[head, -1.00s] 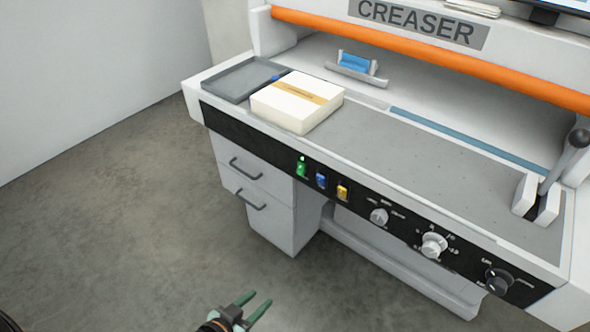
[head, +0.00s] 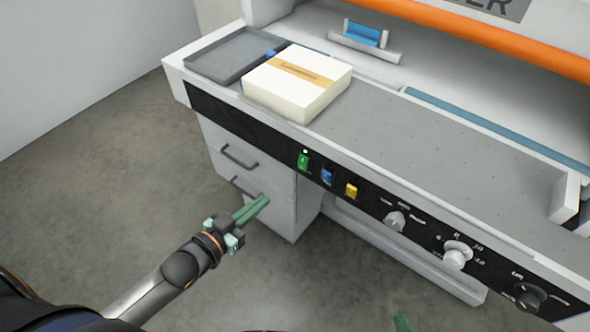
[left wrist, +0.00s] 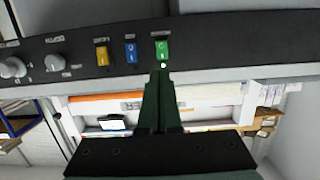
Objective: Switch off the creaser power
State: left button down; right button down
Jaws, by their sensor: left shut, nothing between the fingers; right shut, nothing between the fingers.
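The creaser's black front panel (head: 240,125) carries a green rocker switch (head: 303,161) with a small lit lamp just above it. The switch also shows in the left wrist view (left wrist: 162,50), straight ahead of the fingertips. My left gripper (head: 262,201) is shut and empty, below and left of the green switch and apart from it in the head view. Its closed fingers also show in the left wrist view (left wrist: 160,76). Only a green fingertip of my right gripper (head: 402,323) shows at the bottom edge; it is shut.
A blue switch (head: 326,177) and a yellow switch (head: 351,190) sit right of the green one, followed by several knobs (head: 396,221). A white paper stack (head: 290,92) and grey tray (head: 205,68) lie above. Drawer handles (head: 240,158) stick out near my left gripper.

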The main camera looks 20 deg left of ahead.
aim_at(303, 167)
pick_arm(q)
jog(key=b+x, duration=0.1)
jog(key=x, duration=1.3)
